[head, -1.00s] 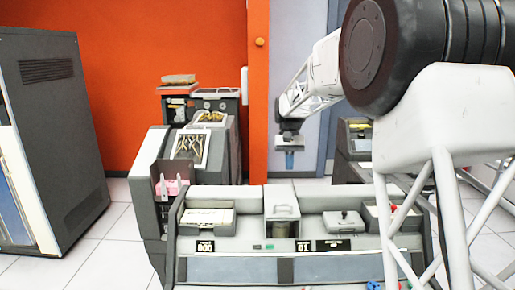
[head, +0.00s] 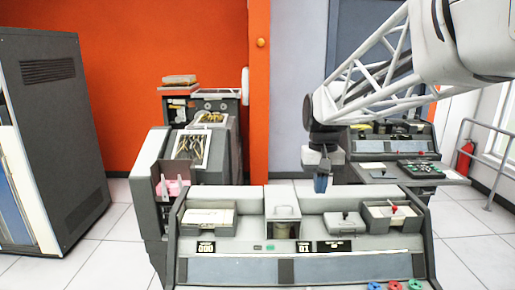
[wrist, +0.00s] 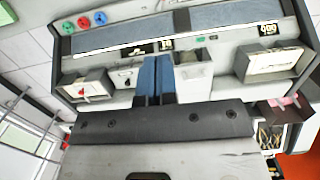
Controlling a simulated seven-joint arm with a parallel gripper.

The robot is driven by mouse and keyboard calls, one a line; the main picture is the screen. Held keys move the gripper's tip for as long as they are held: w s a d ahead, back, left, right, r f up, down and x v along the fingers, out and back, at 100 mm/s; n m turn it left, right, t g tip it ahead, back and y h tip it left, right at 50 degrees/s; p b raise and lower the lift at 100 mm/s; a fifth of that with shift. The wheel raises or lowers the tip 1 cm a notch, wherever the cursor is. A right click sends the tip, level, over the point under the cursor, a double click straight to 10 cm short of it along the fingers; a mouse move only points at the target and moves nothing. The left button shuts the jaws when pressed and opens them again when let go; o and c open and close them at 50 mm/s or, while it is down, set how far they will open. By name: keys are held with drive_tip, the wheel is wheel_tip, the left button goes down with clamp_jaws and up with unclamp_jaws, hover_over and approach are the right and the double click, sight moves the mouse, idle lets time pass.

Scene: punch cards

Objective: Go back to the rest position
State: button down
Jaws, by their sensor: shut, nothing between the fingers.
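My gripper (head: 320,184) hangs above the back edge of the grey punch-card console (head: 340,268), right of its middle. Its blue fingers point down and are shut with nothing between them. In the wrist view my gripper (wrist: 154,80) shows its two blue fingers side by side, with the console (wrist: 125,42) beyond them. The fingers look apart from the console, though the exact gap is hard to judge.
A card tray (head: 208,217) sits at the console's left and a box with a red knob (head: 392,214) at its right. A card machine with pink cards (head: 175,187) stands behind left. Another console (head: 390,145) is behind right. A tall grey cabinet (head: 55,130) stands far left.

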drive_tip(key=s+d+f+t, duration=0.1)
drive_tip(key=s+f, duration=0.1)
drive_tip(key=s, duration=0.7)
drive_tip(key=s+d+f+t, duration=0.1)
drive_tip(key=s+f, duration=0.2)
drive_tip(key=s, duration=0.6)
drive_tip(key=s+d+f+t, duration=0.1)
drive_tip(key=s+f, duration=0.2)
drive_tip(key=s, duration=0.6)
drive_tip(key=shift+f+t, duration=0.25)
drive_tip(key=shift+t, duration=0.15)
drive_tip(key=c, duration=1.8)
unclamp_jaws()
